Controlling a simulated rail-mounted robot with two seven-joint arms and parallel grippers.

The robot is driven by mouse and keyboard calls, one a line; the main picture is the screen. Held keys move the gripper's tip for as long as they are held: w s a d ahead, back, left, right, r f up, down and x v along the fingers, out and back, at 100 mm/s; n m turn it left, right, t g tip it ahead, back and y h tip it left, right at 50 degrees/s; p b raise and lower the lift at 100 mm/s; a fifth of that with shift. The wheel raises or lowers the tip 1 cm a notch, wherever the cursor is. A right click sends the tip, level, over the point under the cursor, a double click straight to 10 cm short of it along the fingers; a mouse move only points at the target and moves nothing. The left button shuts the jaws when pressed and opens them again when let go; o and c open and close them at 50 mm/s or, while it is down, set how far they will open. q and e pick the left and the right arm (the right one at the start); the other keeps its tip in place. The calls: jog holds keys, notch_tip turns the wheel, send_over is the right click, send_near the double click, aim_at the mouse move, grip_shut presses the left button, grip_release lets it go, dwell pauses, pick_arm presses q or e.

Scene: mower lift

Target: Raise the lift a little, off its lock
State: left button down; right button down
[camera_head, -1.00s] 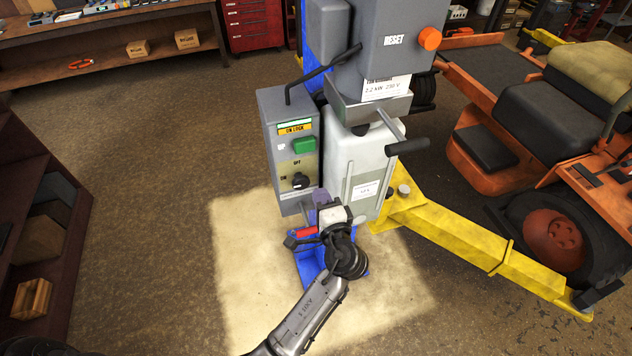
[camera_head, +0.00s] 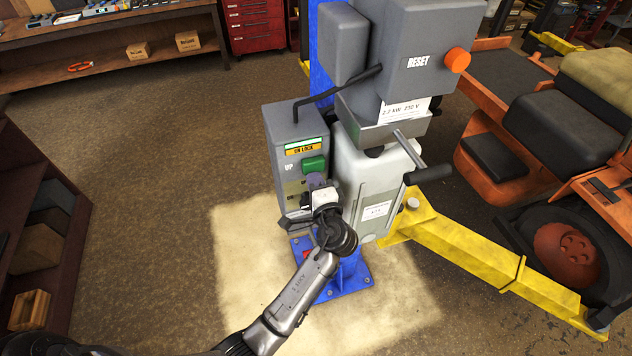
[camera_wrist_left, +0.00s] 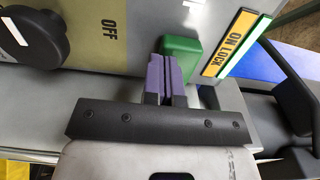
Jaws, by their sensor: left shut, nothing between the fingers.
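The grey control box (camera_head: 284,160) of the lift carries a green UP button (camera_head: 315,163) below an orange ON LOCK label (camera_head: 304,149) with a green strip. My left gripper (camera_head: 317,182) is shut and empty, its purple fingertips just below the button. In the left wrist view the fingertips (camera_wrist_left: 171,76) overlap the near edge of the green button (camera_wrist_left: 190,50); I cannot tell whether they touch. The ON LOCK label (camera_wrist_left: 235,43) is right of it there, and a black knob (camera_wrist_left: 32,38) by OFF is at the left. My right gripper is out of view.
A grey housing with an orange RESET button (camera_head: 457,60) and a black-gripped lever (camera_head: 428,174) stand right of the box. A pale tank (camera_head: 377,180) is beside it. A yellow lift arm (camera_head: 470,246) and orange mower (camera_head: 487,110) are at right. Floor at left is clear.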

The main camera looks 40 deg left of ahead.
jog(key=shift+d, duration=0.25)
